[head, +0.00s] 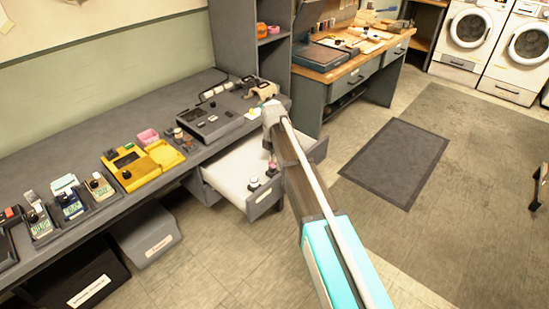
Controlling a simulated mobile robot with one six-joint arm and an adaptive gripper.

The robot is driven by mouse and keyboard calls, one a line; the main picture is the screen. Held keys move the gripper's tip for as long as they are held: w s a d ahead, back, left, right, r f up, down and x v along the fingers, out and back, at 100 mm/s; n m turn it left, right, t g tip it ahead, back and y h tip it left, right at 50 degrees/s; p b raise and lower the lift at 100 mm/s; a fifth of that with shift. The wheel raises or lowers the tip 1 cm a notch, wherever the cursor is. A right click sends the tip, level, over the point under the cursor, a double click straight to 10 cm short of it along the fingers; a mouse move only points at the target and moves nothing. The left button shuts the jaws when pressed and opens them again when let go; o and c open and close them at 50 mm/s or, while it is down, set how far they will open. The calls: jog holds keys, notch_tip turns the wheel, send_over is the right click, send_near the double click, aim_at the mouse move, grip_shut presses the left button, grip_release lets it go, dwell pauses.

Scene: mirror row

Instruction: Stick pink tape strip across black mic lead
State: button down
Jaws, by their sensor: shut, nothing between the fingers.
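My arm reaches up from the bottom right to the desk. Its grey end, with my gripper (272,112), is over the right end of the desk by the open drawer. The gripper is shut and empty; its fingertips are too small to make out. I cannot pick out a pink tape strip or a black mic lead for certain. A small pink block or tray (148,136) sits on the desk behind a yellow device. Dark, cable-like lines (214,92) run by pale pieces at the back of the desk. My arm hides part of the drawer.
The long grey desk (90,145) carries a grey console (210,119), a yellow device (132,167) and several small devices. An open white drawer (232,173) sticks out below, with small bottles at its front. A wooden workbench (325,57) stands behind.

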jog(key=shift+f+b, duration=1.3)
dwell(1.1)
jog(key=shift+r, duration=0.15)
dwell(0.7)
jog(key=shift+r+p, duration=3.4)
jog(key=shift+p, duration=0.15)
jog(key=shift+d, duration=0.1)
